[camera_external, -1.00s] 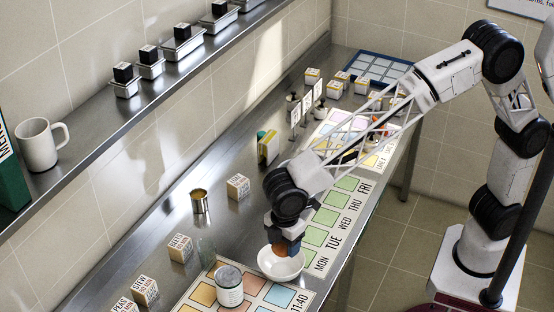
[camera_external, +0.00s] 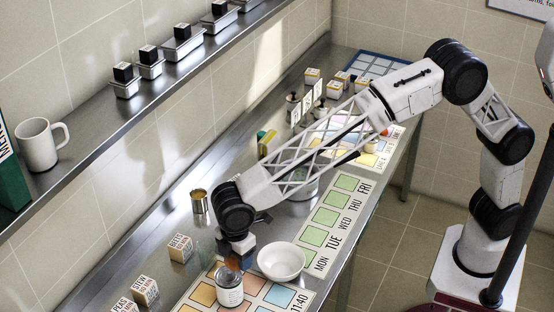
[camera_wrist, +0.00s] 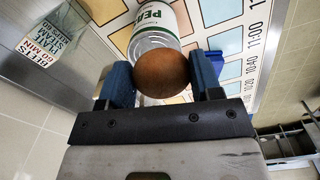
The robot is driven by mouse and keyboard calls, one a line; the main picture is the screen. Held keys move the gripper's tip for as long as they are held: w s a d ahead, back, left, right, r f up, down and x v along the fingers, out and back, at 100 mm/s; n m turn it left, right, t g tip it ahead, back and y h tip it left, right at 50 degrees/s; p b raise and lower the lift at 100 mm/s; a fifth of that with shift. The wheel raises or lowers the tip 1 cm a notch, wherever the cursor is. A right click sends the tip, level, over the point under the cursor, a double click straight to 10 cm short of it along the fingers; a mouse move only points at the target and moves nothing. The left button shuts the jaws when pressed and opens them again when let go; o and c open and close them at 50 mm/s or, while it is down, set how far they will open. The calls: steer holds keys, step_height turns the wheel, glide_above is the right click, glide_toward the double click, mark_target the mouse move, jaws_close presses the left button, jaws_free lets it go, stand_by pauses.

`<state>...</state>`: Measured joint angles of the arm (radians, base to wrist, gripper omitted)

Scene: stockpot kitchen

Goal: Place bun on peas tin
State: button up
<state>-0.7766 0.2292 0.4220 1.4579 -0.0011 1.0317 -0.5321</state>
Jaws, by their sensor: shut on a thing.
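A round brown bun (camera_wrist: 162,73) is held between the blue fingers of my gripper (camera_wrist: 162,80) in the wrist view. In the external view my gripper (camera_external: 238,262) is above the peas tin, and the bun (camera_external: 232,264) shows only in part. The white and green peas tin (camera_external: 229,288) stands upright on the coloured time chart. In the wrist view the tin (camera_wrist: 158,30) is just beyond the bun and partly hidden by it. I cannot tell whether bun and tin touch.
An empty white bowl (camera_external: 282,262) stands just right of the tin. Labelled blocks (camera_external: 180,248) and an open tin (camera_external: 199,201) stand along the wall side. The green weekday chart (camera_external: 325,215) is clear at its front.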

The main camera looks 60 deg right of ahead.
mark_target(230, 274)
steer(key=shift+w+a+f, duration=0.1)
steer(key=shift+w+a, duration=0.7)
steer(key=shift+w, duration=0.05)
steer(key=shift+f, duration=1.8)
steer(key=shift+f, duration=0.1)
steer(key=o, duration=0.9)
step_height(230, 274, up, 12)
steer(key=shift+r, duration=0.15)
